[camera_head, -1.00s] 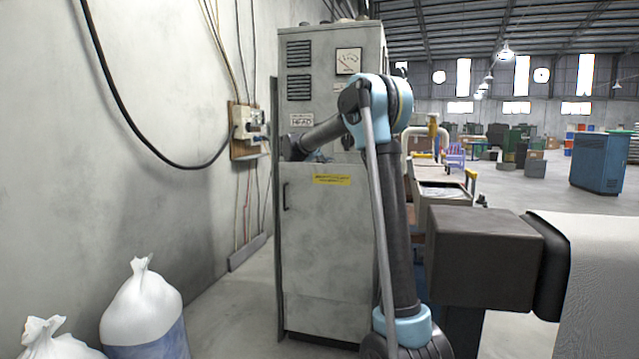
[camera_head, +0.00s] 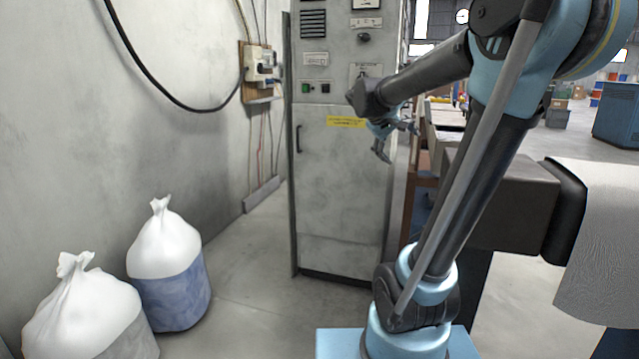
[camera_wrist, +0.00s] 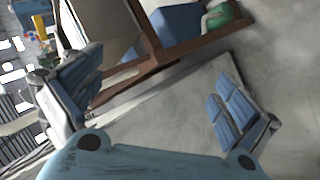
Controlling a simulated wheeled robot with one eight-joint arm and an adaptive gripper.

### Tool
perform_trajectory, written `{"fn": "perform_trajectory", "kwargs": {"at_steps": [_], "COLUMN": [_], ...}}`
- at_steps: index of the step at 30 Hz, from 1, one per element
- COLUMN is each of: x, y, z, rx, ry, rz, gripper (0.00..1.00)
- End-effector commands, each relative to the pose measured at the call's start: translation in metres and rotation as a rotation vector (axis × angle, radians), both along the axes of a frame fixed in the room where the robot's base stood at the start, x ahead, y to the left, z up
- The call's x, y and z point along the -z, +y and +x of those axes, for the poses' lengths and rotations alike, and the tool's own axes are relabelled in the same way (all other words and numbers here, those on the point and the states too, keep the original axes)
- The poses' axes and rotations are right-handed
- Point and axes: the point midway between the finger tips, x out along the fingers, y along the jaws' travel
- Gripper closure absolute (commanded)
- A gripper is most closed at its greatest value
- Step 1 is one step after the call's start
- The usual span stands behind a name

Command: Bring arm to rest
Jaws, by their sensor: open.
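My gripper (camera_head: 396,143) hangs at the end of my bent arm, in front of the right edge of a tall grey cabinet (camera_head: 345,190) in the head view. Its fingers are spread and nothing shows between them. I cannot tell the exact gap between my gripper and the cabinet.
Two tied white sacks (camera_head: 165,240) stand on the floor at the left by the wall. A wall box (camera_head: 262,70) with a black cable is left of the cabinet. A dark block with a grey roll (camera_head: 605,240) is at the right. Floor before the cabinet is clear.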

Motion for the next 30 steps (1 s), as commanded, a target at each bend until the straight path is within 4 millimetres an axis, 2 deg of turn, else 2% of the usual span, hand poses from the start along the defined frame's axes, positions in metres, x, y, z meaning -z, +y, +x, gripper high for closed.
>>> {"fn": "perform_trajectory", "kwargs": {"at_steps": [1,8,18,24,30], "x": [0.012,0.071,0.161,0.209,0.237], "y": [-0.003,0.001,0.028,0.052,0.067], "z": [-0.020,-0.101,-0.211,-0.262,-0.288], "rx": [0.017,0.081,0.164,0.202,0.221], "ry": [0.012,0.069,0.145,0.181,0.202], "rz": [0.036,0.218,0.489,0.638,0.727], "gripper": [0.03,0.03,0.03,0.03,0.03]}}
